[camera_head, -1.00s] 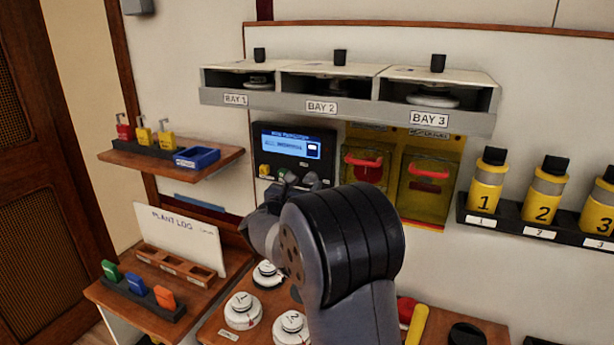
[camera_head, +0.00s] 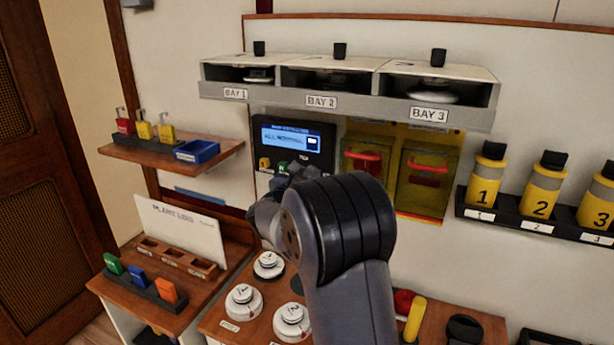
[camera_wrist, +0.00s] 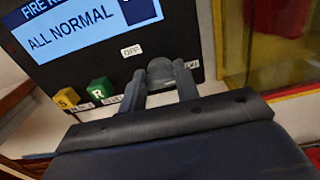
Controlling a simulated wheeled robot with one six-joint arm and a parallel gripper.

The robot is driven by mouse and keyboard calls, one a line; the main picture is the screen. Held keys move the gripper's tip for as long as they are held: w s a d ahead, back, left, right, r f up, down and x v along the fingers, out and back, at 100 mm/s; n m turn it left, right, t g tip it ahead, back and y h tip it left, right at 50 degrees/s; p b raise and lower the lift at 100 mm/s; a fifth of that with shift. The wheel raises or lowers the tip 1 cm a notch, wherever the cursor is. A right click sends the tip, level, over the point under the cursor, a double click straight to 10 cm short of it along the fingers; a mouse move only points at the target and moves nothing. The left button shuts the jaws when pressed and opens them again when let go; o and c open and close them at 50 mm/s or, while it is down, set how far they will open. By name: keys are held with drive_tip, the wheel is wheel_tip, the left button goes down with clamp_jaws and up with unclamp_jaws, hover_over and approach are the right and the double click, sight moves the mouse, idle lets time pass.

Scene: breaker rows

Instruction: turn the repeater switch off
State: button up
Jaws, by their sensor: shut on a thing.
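The fire repeater panel (camera_head: 292,142) is a black box on the wall, its blue screen reading ALL NORMAL. It also shows in the wrist view (camera_wrist: 114,68). The repeater switch (camera_wrist: 160,70) is a grey rounded piece at the panel's lower right, with an OFF label (camera_wrist: 131,50) to its upper left. My gripper (camera_wrist: 161,84) is shut on this switch, one finger on each side. In the head view my gripper (camera_head: 297,180) is at the panel's lower edge, where my arm hides the switch. The switch's exact setting is hard to tell.
A yellow S button (camera_wrist: 66,98) and a green R button (camera_wrist: 101,89) sit just left of my gripper. Yellow boxes with red handles (camera_head: 362,161) are close on the right. The bay shelf (camera_head: 345,104) overhangs above. White round detectors (camera_head: 243,299) stand on the desk below.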

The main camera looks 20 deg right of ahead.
drive_tip(key=shift+c, duration=0.6)
drive_tip(key=shift+n+b, duration=0.3)
drive_tip(key=shift+b, duration=0.05)
drive_tip(key=n+b, duration=0.2)
drive_tip(key=shift+a+f+n, duration=0.1)
drive_tip(key=shift+f+n, duration=0.05)
drive_tip(key=shift+n, duration=0.25)
drive_tip(key=n+b, duration=0.1)
drive_tip(key=n, duration=0.4)
drive_tip(key=shift+w, duration=0.1)
drive_tip(key=n, duration=0.4)
drive_tip(key=shift+n+p, duration=0.4)
drive_tip(key=shift+a+n+p, duration=0.1)
drive_tip(key=shift+n+p, duration=0.55)
drive_tip(key=shift+n, duration=1.65)
drive_tip(key=shift+f, duration=0.1)
